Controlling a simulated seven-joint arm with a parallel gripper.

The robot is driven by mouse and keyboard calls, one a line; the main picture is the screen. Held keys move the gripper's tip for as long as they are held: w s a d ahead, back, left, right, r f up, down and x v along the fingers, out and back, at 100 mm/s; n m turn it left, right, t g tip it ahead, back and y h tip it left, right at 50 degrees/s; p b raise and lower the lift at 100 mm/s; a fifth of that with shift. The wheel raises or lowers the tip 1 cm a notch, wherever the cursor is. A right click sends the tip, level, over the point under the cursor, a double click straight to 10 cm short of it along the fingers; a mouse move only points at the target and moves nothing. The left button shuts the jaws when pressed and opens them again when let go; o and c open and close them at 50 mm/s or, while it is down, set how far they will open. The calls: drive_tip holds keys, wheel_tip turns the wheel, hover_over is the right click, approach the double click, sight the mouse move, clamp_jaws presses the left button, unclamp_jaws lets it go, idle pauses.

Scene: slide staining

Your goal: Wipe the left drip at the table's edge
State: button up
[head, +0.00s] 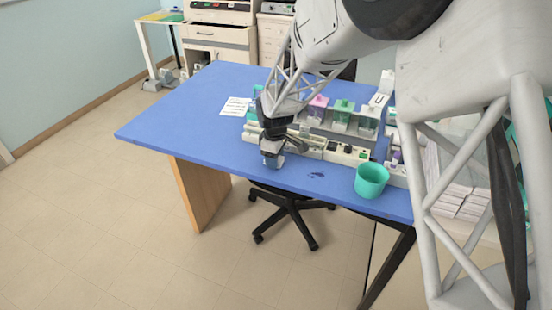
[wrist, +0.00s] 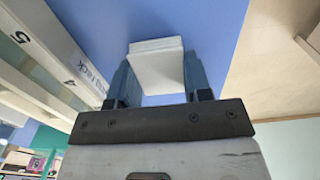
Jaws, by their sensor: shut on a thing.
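My gripper (head: 271,161) is low over the front part of the blue table (head: 190,120), left of centre. In the wrist view my gripper (wrist: 160,85) is shut on a white folded pad (wrist: 158,70), held between its two blue-grey fingers. The pad is at or just above the table top; I cannot tell if it touches. One small dark blue drip (head: 317,175) lies near the front edge, right of my gripper. No other drip shows; the spot under my gripper and pad is hidden.
A teal cup (head: 371,181) stands at the front edge, right of the drip. Behind my gripper are racks and staining jars with pink (head: 318,107) and green (head: 343,112) contents. A white paper (head: 235,107) lies behind left. The table's left part is clear.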

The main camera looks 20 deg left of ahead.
drive_tip(key=shift+a+f, duration=0.25)
drive_tip(key=shift+a, duration=0.45)
drive_tip(key=shift+a+r, duration=0.65)
drive_tip(key=shift+r, duration=3.4)
drive_tip(key=shift+w+r+m, duration=4.1)
drive_tip(key=shift+w+r, duration=0.15)
drive_tip(key=shift+w, duration=0.4)
drive_tip(key=w+d+f+n, duration=0.2)
drive_tip(key=w+d, duration=0.1)
drive_tip(key=d, duration=0.4)
drive_tip(key=w+d+f+n, duration=0.2)
drive_tip(key=w+d+n, duration=0.1)
drive_tip(key=d, duration=0.5)
drive_tip(key=w+d+f+n, duration=0.2)
drive_tip(key=w+d+n, duration=0.1)
drive_tip(key=d, duration=0.5)
drive_tip(key=shift+w, duration=0.8)
